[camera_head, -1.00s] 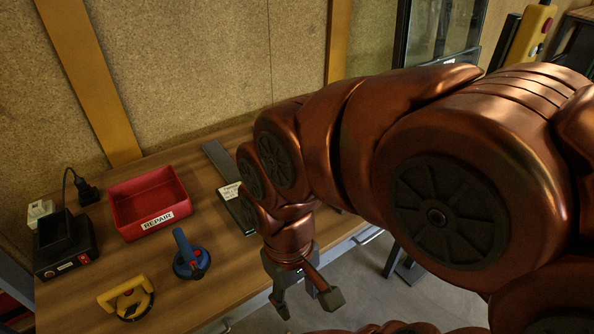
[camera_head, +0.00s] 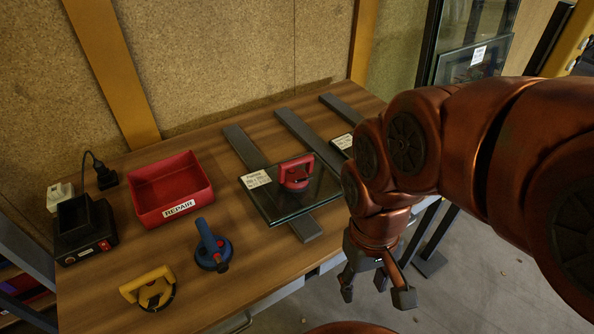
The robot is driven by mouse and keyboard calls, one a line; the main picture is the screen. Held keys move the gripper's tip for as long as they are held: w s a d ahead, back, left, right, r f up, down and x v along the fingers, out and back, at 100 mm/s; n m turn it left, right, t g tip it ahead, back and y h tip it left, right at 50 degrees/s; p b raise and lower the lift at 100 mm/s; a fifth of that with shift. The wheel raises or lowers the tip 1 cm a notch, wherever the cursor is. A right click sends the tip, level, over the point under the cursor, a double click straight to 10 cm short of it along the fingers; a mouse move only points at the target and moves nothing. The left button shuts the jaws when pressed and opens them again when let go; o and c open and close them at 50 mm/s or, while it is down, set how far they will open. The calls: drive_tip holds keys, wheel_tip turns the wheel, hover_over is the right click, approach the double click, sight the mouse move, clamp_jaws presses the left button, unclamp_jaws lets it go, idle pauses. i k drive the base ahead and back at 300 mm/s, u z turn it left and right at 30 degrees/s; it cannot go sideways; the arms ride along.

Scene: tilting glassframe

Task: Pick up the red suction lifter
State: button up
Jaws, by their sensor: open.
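The red suction lifter (camera_head: 296,171) stands on a dark glass pane (camera_head: 289,200) on the wooden table. The pane carries a white label and lies across grey bars. My gripper (camera_head: 376,291) is open and empty, pointing down, to the right of and nearer than the lifter, past the table's front edge. It is apart from the lifter. A blue suction lifter (camera_head: 212,247) and a yellow suction lifter (camera_head: 149,287) stand on the table to the left.
A red bin (camera_head: 172,197) labelled REPAIR and a black device (camera_head: 86,231) with a cable stand at the table's left. Grey bars (camera_head: 311,136) lie toward the back right. A tall glass panel (camera_head: 473,60) stands behind my arm. Bare table lies around the blue lifter.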

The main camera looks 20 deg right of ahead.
sight(287, 174)
drive_tip(key=u, duration=2.7)
drive_tip(key=k, duration=0.8)
drive_tip(key=z, duration=1.5)
drive_tip(key=i, duration=0.5)
drive_tip(key=u, duration=0.1)
